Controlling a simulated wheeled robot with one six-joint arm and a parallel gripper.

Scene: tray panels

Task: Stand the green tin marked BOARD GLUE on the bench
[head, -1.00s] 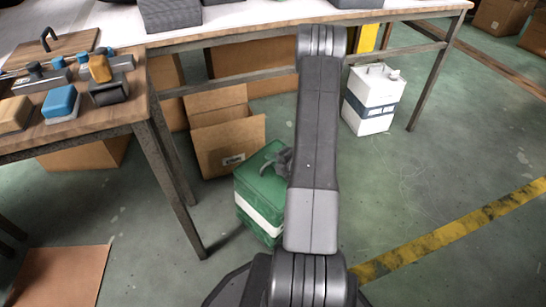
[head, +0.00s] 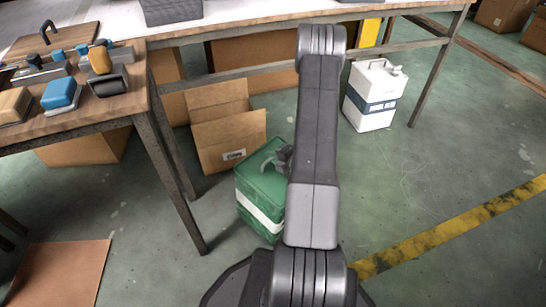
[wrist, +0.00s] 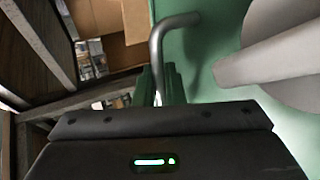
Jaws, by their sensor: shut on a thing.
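The green tin (head: 262,198), with a white band, is upright, low beside the bench leg, partly hidden behind my arm. I cannot read any marking on it, nor tell whether its base touches the floor. In the wrist view its green top (wrist: 200,50) fills the middle and right, with a bent grey handle (wrist: 172,27) and a large pale round part beside it. My gripper (wrist: 161,84) is shut on the handle. In the head view my arm hides most of the gripper. The wooden bench (head: 120,108) is at the left, above the tin.
The near bench holds several blocks and tools (head: 62,93) and a board with a black handle (head: 55,42). An open cardboard box (head: 230,140) stands behind the tin. A white can (head: 372,95) with a dark band stands under the rear table.

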